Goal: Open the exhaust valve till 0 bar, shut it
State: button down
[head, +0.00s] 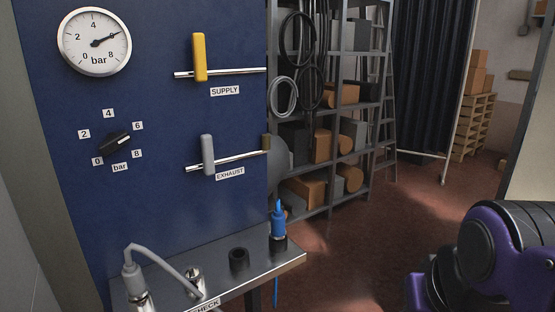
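My gripper is out of view; only a purple and black part of my arm shows at the lower right, well away from the valve.
Above is the yellow supply lever (200,57), upright across its pipe. A black dial knob (116,143) sits below the gauge. The metal shelf (225,283) bears a hose fitting (134,283), a black ring (239,259) and a blue-topped piece (278,224). Open floor lies right of the panel.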

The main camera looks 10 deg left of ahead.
aim_at(206, 140)
jog(key=u, duration=1.1)
